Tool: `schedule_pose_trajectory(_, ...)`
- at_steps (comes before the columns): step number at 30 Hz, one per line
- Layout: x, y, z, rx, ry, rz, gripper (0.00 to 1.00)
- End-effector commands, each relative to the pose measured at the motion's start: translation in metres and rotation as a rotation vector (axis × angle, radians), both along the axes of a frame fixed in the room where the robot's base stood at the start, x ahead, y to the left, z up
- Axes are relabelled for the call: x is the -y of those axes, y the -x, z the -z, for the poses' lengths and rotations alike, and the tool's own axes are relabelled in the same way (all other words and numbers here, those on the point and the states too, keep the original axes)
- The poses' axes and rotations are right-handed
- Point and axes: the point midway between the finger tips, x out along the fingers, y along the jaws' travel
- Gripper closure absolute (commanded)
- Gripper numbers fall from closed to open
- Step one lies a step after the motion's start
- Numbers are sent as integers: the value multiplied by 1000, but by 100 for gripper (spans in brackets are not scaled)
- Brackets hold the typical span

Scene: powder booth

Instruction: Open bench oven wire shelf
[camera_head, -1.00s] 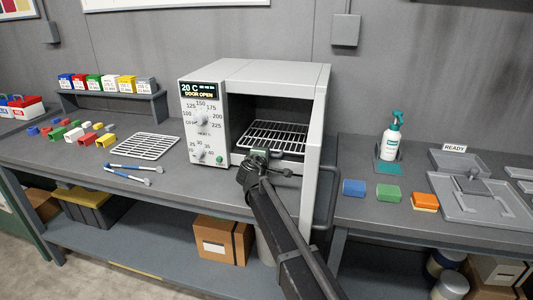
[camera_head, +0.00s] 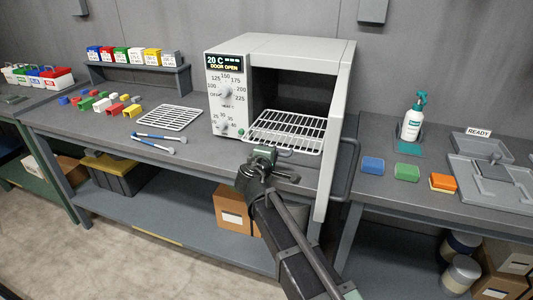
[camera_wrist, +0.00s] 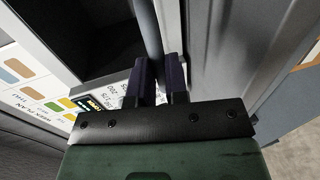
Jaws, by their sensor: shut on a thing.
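The bench oven (camera_head: 284,50) stands on the bench with its door (camera_head: 331,150) swung open to the right. Its display reads 20 C and DOOR OPEN. The wire shelf (camera_head: 290,125) is slid forward, its front part sticking out of the dark cavity. My gripper (camera_head: 262,155) is at the front edge of the shelf, left of its middle, shut on it. In the wrist view my gripper (camera_wrist: 160,75) has its two dark fingers around a grey bar (camera_wrist: 146,22). The fingers hide the exact contact.
The door handle (camera_head: 347,180) juts out beside my arm.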

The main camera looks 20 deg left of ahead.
Motion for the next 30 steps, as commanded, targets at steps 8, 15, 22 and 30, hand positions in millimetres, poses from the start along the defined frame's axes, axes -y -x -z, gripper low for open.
schedule_pose_trajectory(8,-1,0,0,0,0,-1,75)
schedule_pose_trajectory(15,-1,1,-1,0,0,-1,75)
schedule_pose_trajectory(22,-1,41,-11,0,-1,-4,75)
schedule_pose_trajectory(30,-4,98,-23,0,0,-2,75)
